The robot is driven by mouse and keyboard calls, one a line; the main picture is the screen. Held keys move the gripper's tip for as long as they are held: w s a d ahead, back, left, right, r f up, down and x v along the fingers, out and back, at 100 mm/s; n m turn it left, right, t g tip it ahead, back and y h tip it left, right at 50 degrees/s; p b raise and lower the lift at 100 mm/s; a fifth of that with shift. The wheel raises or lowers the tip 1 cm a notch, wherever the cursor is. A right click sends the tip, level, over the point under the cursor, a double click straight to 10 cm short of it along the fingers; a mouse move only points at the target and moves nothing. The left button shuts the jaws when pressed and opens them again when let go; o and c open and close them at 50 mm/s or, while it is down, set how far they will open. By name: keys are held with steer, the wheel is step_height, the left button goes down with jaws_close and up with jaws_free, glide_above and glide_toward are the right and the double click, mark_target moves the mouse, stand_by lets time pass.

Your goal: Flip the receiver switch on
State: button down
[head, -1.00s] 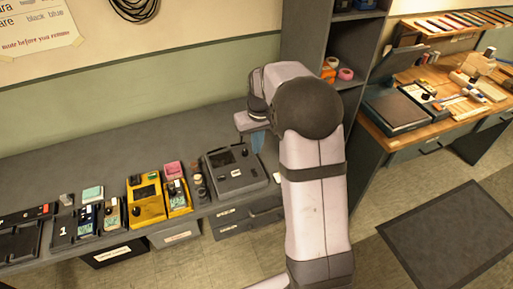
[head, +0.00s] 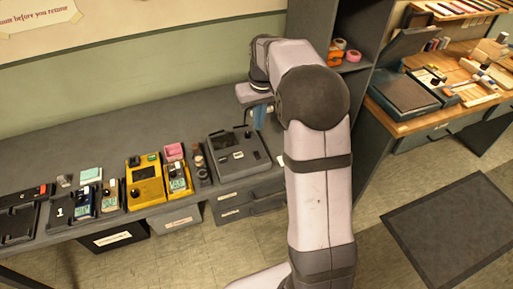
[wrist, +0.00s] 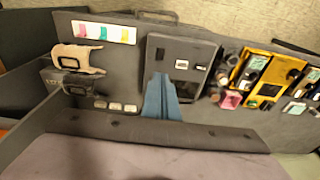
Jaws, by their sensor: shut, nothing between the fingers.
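A dark grey box (head: 238,152) with a dark window and small controls on its face lies on the grey bench. It also shows in the wrist view (wrist: 205,52), with two small white-faced parts on it. No readable label tells me whether it is the receiver, and its switch position is too small to make out. My gripper (wrist: 164,84) has blue fingers, shut and empty. In the wrist view they overlap the box's lower edge; I cannot tell whether they touch it. In the head view the fingers (head: 260,117) are at the box's back right, partly hidden by my arm.
Yellow units (head: 144,188) with small devices stand left of the box, close beside it. Dark trays lie farther left. A grey shelf (head: 305,35) rises behind my arm. A wooden desk (head: 412,122) stands at right.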

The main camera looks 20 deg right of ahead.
mark_target(256, 152)
steer(key=f+p, duration=0.1)
steer(key=f, duration=0.3)
steer(key=w+f+p, duration=0.1)
steer(key=f+p, duration=0.1)
steer(key=f, duration=0.3)
steer(key=w+f+p, duration=0.1)
steer(key=f, duration=0.3)
steer(key=shift+f, duration=0.45)
